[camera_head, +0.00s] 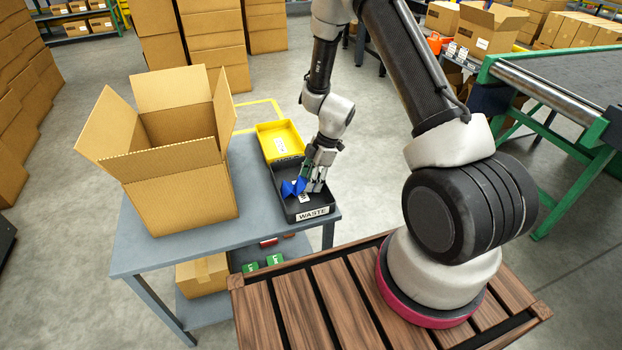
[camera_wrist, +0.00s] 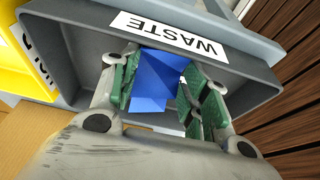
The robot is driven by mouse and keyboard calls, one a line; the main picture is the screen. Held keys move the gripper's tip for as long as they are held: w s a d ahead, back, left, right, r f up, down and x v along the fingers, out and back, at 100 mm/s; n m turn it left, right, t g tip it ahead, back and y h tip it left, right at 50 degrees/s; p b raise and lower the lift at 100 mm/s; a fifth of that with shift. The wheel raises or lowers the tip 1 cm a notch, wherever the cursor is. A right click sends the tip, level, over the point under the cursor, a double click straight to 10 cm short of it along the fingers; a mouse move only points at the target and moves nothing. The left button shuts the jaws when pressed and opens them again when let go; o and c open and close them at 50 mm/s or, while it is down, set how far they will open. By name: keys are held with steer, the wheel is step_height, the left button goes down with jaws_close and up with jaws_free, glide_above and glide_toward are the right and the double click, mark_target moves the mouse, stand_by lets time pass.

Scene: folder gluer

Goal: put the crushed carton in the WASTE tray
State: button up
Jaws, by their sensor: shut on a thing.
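The crushed carton is a crumpled blue piece (camera_head: 291,188) at the dark grey WASTE tray (camera_head: 304,214), which has a white label on its front wall. In the wrist view the blue carton (camera_wrist: 157,80) lies between the green finger pads of my gripper (camera_wrist: 160,92). My gripper (camera_head: 314,180) is shut on it, pointing down inside the outline of the tray. The WASTE tray's walls (camera_wrist: 80,45) surround the carton in the wrist view. Whether the carton touches the tray floor is hidden.
A yellow tray (camera_head: 281,139) adjoins the WASTE tray at the back. A large open cardboard box (camera_head: 180,190) stands to the left on the grey table (camera_head: 150,252). Green and red cartons (camera_head: 275,260) lie on the shelf below. A conveyor (camera_head: 560,80) stands at the right.

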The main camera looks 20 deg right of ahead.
steer(key=o, duration=0.8)
steer(key=s+d+r+m, duration=0.1)
steer(key=d+r+m, duration=0.1)
steer(key=r, duration=0.9)
steer(key=s+d+r+m, duration=0.1)
steer(key=s+d+r, duration=0.15)
steer(key=r, duration=0.85)
steer(key=s+d+r+m+t+h, duration=0.1)
steer(key=s+r+m, duration=0.25)
steer(key=r, duration=0.25)
steer(key=s+d+r+m+t, duration=0.1)
steer(key=s+d+r+m, duration=0.1)
steer(key=s+r, duration=0.3)
steer(key=s+d+r+m+h, duration=0.1)
steer(key=s+r+m, duration=0.1)
steer(key=s+m, duration=0.1)
steer(key=s+d+r+m+t+h, duration=0.1)
steer(key=s+d+r+m, duration=0.1)
steer(key=s, duration=0.4)
steer(key=s+d+r+m+t, duration=0.1)
steer(key=s+r+m, duration=0.3)
steer(key=s, duration=0.1)
steer(key=shift+s+d+r+m+h, duration=0.2)
steer(key=shift+s+d+m+h, duration=0.1)
steer(key=shift+h, duration=0.1)
